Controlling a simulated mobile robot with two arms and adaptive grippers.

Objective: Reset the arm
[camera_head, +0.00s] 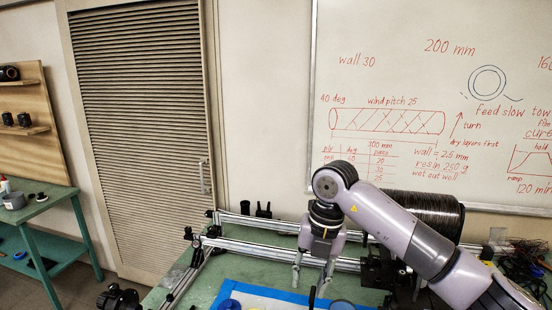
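My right arm reaches in from the lower right of the head view. Its gripper (310,284) points down over the green workbench, in front of the metal rails. My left gripper and arm are not in view.
A frame of metal rails (272,222) crosses the green bench (250,270). A dark wound spool (432,212) sits behind my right arm. A blue-edged white sheet (262,296) lies at the front. Black wires (522,262) are tangled at right. A green side table (40,205) stands left.

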